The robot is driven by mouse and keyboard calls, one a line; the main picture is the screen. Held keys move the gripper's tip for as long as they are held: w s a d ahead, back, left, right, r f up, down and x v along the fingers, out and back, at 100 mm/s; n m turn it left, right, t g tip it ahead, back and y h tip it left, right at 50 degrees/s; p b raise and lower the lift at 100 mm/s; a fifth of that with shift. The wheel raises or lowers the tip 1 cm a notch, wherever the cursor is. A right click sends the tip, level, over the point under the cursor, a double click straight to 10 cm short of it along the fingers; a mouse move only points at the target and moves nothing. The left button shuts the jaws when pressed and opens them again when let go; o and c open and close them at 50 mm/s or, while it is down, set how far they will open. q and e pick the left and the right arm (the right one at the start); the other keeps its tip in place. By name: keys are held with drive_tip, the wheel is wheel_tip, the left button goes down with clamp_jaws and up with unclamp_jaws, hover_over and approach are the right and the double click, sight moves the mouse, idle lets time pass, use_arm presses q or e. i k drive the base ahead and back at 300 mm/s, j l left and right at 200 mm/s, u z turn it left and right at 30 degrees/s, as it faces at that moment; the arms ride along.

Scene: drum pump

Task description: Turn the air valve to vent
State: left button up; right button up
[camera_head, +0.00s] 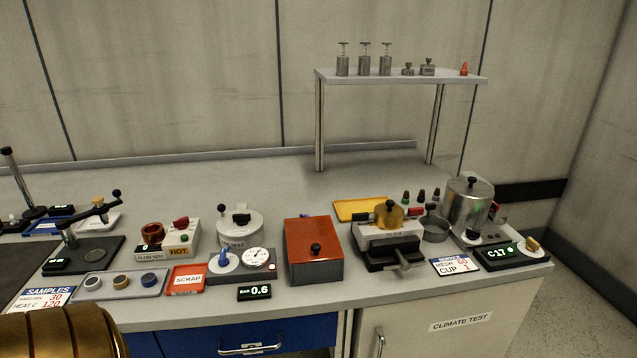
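The likely air valve is a blue knob (225,257) on a round white dial, on a dark grey base at the front middle of the bench. The knob's tip points up and slightly right, toward the back; the dial's marks are too small to read. A white round gauge (256,259) with a thin needle sits just right of it on the same base. A small display (254,292) in front reads BAR 0.6. A light grey lidded pot (240,227) marked TEST stands behind. Neither gripper's fingers show, and nothing is seen touching the knob.
An orange-red box (314,249) with a black knob stands right of the gauge. A red SCRAP tray (187,279) lies left of the valve, beside a grey tray (112,285) of rings. A raised shelf (400,77) holds weights. Bare bench (200,185) lies behind.

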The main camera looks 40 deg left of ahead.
sight(223, 261)
drive_tip(key=u, duration=1.9)
